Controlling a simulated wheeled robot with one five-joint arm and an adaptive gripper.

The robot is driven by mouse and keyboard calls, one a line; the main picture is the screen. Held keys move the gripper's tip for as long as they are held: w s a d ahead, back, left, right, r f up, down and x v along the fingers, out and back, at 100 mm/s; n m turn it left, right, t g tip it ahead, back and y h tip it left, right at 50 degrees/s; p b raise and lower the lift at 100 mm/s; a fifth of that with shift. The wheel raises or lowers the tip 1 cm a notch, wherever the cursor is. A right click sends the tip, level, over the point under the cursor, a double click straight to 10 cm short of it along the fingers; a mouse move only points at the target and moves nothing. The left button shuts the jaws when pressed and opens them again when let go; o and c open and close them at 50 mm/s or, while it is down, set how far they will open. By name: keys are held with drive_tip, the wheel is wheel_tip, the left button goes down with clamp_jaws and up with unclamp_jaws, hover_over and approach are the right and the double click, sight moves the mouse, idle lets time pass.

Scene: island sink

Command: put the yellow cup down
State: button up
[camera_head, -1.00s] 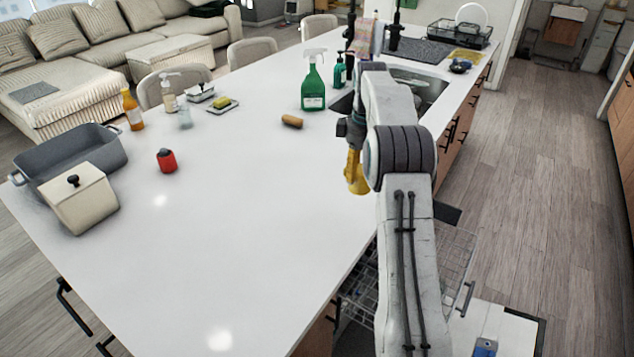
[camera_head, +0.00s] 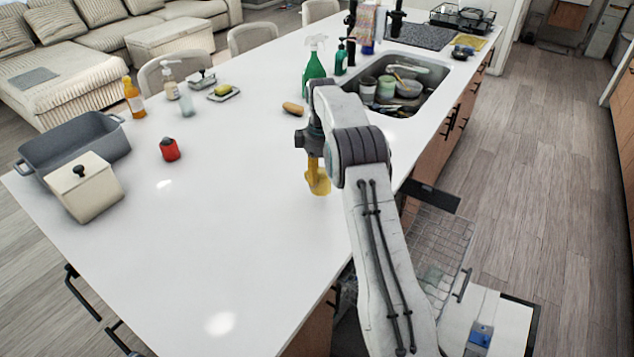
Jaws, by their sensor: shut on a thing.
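The yellow cup (camera_head: 318,182) is in the head view, low over or on the white countertop (camera_head: 240,230), left of my arm. I cannot tell whether its base touches the counter. My gripper (camera_head: 314,160) points down and is shut on the cup. The fingers are partly hidden and hard to make out against the cup.
The sink (camera_head: 400,88) with dishes lies behind my arm. A green spray bottle (camera_head: 314,62) and a brown roll-like object (camera_head: 293,108) stand beyond the gripper. A red object (camera_head: 170,149), grey pan (camera_head: 75,150) and cream canister (camera_head: 85,188) are at left. The near counter is clear.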

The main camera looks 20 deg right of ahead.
drive_tip(key=shift+w+a+f, duration=0.35)
drive_tip(key=shift+w+a, duration=0.05)
drive_tip(key=shift+a, duration=0.05)
drive_tip(key=shift+f+p, duration=0.4)
drive_tip(key=shift+f, duration=1.6)
drive_tip(key=shift+f, duration=0.1)
drive_tip(key=o, duration=1.2)
drive_tip(key=shift+c, duration=0.2)
